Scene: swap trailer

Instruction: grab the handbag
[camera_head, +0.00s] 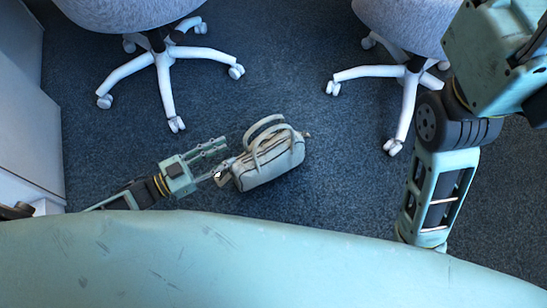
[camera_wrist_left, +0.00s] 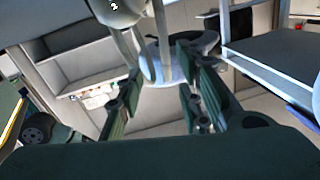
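The handbag (camera_head: 272,160) is pale grey-beige with two raised loop handles and stands on the dark blue carpet in the head view. My left gripper (camera_head: 218,160) is just left of it, low over the floor, with its fingers spread and pointing at the bag's left end. The lower finger is very near that end; I cannot tell if it touches. In the left wrist view the open fingers (camera_wrist_left: 160,85) frame pale strap-like bands that look like the bag's handles, and a pale rounded body, likely the handbag (camera_wrist_left: 118,10), shows at the top. My right gripper is out of view.
Two office chairs with white wheeled bases stand behind, one at the upper left (camera_head: 160,65) and one at the upper right (camera_head: 405,75). A white cabinet (camera_head: 30,110) is at the left edge. Carpet right of the bag is clear.

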